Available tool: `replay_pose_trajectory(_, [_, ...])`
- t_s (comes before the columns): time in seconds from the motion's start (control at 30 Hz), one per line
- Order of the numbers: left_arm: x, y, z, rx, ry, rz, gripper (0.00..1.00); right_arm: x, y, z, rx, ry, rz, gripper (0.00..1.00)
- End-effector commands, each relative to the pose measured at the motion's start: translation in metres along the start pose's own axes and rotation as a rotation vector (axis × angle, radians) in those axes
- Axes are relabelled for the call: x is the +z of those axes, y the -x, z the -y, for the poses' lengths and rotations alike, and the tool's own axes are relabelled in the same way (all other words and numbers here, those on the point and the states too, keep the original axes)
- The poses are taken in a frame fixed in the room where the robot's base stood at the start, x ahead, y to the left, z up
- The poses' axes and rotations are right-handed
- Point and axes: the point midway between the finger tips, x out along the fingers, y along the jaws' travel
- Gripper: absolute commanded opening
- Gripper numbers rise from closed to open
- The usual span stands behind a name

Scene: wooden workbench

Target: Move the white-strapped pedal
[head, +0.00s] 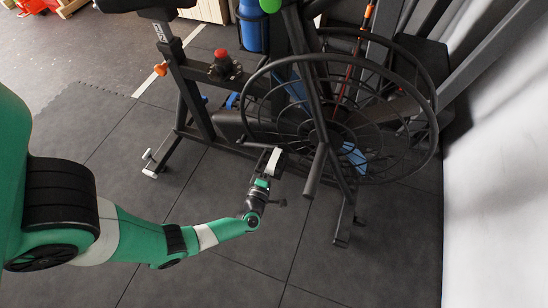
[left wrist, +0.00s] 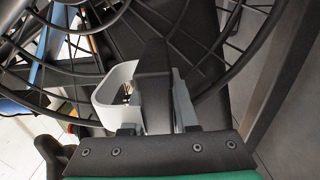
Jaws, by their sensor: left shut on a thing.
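The white-strapped pedal (head: 272,162) is on the lower left side of the exercise bike (head: 310,110), beside the big spoked wheel (head: 345,95). My left gripper (head: 266,175) reaches it from below in the head view and is shut on it. In the left wrist view the white strap (left wrist: 118,72) shows as a loop left of a dark upright piece in the middle. I cannot tell exactly which part of the pedal lies between the fingers. My right gripper is in neither view.
The wheel's spokes and rim stand close behind the pedal. A dark frame bar (head: 318,170) slants down just right of my gripper. A white wall (head: 500,200) is at the right. The dark tiled floor (head: 230,270) in front is clear.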

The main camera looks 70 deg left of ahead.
Motion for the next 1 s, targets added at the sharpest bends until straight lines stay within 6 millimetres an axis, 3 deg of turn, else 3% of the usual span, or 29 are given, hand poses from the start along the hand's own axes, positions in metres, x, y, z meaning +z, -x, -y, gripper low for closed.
replay_pose_trajectory(0.47, [-0.0004,0.0,0.0,0.0,-0.017,-0.001,0.0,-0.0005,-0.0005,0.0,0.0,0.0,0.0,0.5])
replay_pose_trajectory(0.5, [-0.0004,0.0,0.0,0.0,-0.017,-0.001,0.29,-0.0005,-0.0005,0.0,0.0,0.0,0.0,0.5])
replay_pose_trajectory(0.67, [-0.0003,0.0,0.0,0.0,-0.017,-0.001,0.57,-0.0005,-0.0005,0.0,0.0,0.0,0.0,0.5])
replay_pose_trajectory(1.0, [0.0001,0.0032,-0.0004,0.0,-0.017,0.0,0.57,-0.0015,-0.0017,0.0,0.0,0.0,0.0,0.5])
